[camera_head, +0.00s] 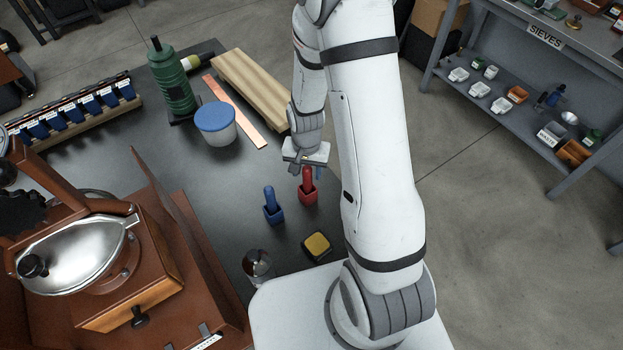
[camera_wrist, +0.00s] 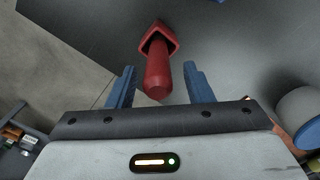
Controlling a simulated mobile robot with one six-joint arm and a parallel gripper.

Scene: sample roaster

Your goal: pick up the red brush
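The red brush (camera_head: 307,188) stands handle up on the dark table, near its right edge. My gripper (camera_head: 306,170) is right at its handle from above. In the wrist view the red brush (camera_wrist: 158,70) has its handle end between the two blue fingers of my gripper (camera_wrist: 160,82). The fingers are apart, with a gap on each side of the handle. A blue brush (camera_head: 273,206) of the same shape stands just left of the red one. My forearm passes close to the right of the red brush.
A yellow-topped dark block (camera_head: 317,246) and a clear glass (camera_head: 258,265) are toward the front. The brown roaster (camera_head: 130,270) stands at left.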

